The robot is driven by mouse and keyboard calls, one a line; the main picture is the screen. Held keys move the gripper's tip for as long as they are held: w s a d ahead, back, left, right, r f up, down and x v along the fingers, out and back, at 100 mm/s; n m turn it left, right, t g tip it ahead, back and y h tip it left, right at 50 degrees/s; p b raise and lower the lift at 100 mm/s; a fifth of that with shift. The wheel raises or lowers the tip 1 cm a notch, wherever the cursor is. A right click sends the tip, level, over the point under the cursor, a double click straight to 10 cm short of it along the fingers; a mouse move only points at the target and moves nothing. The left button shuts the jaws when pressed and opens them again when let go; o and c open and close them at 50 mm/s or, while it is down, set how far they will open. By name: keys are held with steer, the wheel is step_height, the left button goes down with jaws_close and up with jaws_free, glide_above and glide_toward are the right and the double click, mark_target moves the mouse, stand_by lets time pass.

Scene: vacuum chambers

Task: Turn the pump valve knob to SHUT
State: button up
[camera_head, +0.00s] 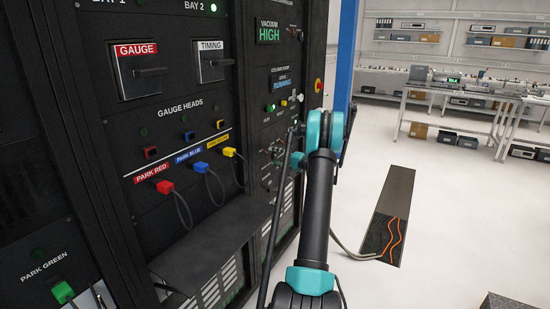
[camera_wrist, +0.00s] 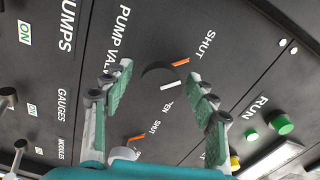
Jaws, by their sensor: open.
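The pump valve knob (camera_wrist: 155,72) is a dark round knob on the black panel in the wrist view, beside the PUMP VALVE label. An orange mark (camera_wrist: 180,62) lies at its SHUT label and a white mark (camera_wrist: 170,86) on the OPEN side. I cannot tell clearly where the knob points. My gripper (camera_wrist: 161,82) is open, its two green-padded fingers either side of the knob in the picture; contact cannot be told. In the head view my arm largely hides the gripper and the knob area.
A second, pale knob (camera_wrist: 125,153) with its own SHUT mark sits low between the fingers. A green button (camera_wrist: 283,123) lies to the right under RUN. In the head view, a shelf (camera_head: 210,245) juts from the rack, and cables (camera_head: 391,240) lie in a floor channel.

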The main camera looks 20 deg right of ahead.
steer(key=shift+s, duration=0.1)
steer(key=v, duration=1.1)
steer(key=shift+s+d, duration=0.3)
